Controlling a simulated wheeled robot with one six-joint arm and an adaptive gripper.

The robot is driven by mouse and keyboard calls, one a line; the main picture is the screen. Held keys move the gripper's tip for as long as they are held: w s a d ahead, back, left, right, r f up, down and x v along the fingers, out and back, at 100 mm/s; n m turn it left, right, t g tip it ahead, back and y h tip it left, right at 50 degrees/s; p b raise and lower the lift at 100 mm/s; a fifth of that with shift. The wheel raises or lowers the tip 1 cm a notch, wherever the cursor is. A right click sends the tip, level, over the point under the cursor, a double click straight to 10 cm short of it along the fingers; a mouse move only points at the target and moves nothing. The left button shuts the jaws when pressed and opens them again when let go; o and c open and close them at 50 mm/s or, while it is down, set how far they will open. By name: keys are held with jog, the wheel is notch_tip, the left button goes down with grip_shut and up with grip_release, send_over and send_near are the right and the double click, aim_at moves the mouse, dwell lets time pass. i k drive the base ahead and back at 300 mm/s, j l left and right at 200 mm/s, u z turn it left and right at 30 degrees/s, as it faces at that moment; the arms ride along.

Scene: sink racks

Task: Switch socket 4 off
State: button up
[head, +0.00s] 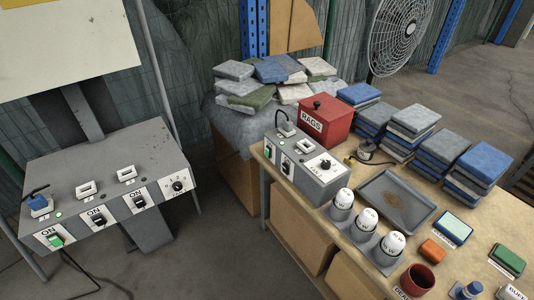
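Two socket units show, and their numbers are too small to read, so I cannot tell which is socket 4. My gripper is not in view.
The wooden table (345,247) holds a red RAGS box (327,121), a grey tray (395,201), white-topped containers (366,220), a red cup (417,280) and stacked cloths (480,163). A fan (398,32) stands behind. Floor (235,235) is open between panel and table.

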aim_at(268, 151)
jog(key=i+j, duration=1.15)
jog(key=i, duration=0.05)
